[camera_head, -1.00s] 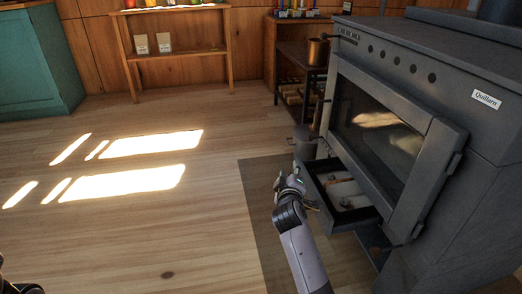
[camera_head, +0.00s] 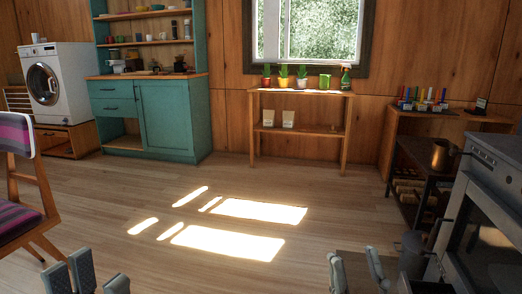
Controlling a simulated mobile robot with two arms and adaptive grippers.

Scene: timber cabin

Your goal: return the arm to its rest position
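My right gripper (camera_head: 355,262) shows at the bottom edge, right of centre. Its two grey fingers point up with a clear gap between them, and nothing is held there. My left gripper (camera_head: 83,268) shows at the bottom left corner. Its grey fingers stand apart and nothing shows between them. Both grippers are cut off by the lower frame edge, so the arms behind them are hidden. The dark stove (camera_head: 492,190) stands at the right edge, only partly in view, to the right of my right gripper.
A striped chair (camera_head: 20,215) stands at the left. A dark rack (camera_head: 425,165) with a copper pot (camera_head: 441,155) stands beside the stove. A wooden shelf (camera_head: 300,131), teal cabinet (camera_head: 167,122) and washing machine (camera_head: 62,85) line the back. The sunlit middle floor is clear.

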